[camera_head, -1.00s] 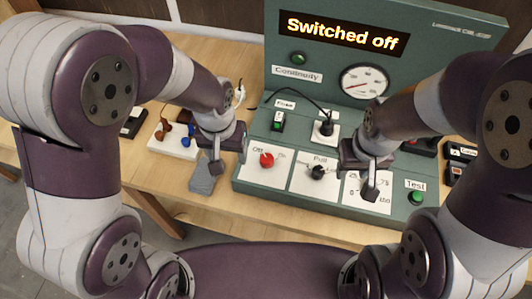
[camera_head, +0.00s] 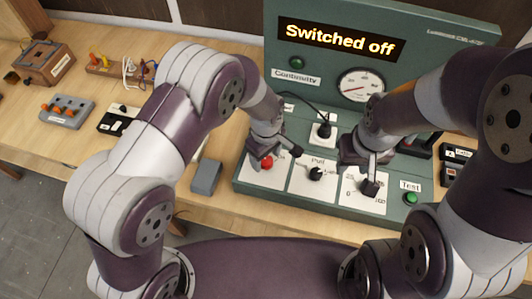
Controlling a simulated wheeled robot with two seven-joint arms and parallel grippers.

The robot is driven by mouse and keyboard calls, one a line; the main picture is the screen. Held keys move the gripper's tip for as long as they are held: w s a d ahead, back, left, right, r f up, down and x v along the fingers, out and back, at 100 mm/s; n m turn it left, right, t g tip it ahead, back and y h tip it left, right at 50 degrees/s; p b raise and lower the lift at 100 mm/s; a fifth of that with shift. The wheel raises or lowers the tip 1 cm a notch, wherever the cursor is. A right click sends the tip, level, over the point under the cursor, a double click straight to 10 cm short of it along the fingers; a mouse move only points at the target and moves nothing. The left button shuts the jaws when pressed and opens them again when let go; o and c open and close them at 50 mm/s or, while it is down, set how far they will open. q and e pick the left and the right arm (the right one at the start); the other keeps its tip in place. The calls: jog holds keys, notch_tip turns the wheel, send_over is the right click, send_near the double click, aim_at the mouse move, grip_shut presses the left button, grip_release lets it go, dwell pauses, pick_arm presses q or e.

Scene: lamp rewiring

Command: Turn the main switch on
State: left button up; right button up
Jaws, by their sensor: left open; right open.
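The green test console (camera_head: 470,28) stands on the wooden table, its display (camera_head: 340,38) reading "Switched off". The red knob (camera_head: 267,163) sits on the left white panel at the console's front, a panel labelled "Off" in the earlier frame. My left gripper (camera_head: 282,158) is open, over that panel and close to the red knob; I cannot tell if they touch. It hides the panel's label and the green rocker switch behind. My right gripper (camera_head: 370,180) is open above the right dial panel. The black knob (camera_head: 316,173) on the "Pull" panel lies between the grippers.
A green Test button (camera_head: 411,198) is at the console's front right, and a gauge (camera_head: 361,85) is on its upright face. A grey block (camera_head: 206,177) lies left of the console. Several boxes and terminal blocks, such as a grey one (camera_head: 67,112), stand on the left.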

pick_arm(q)
jog(key=shift+f, duration=0.45)
jog(key=c, duration=1.1)
jog(key=shift+o, duration=0.2)
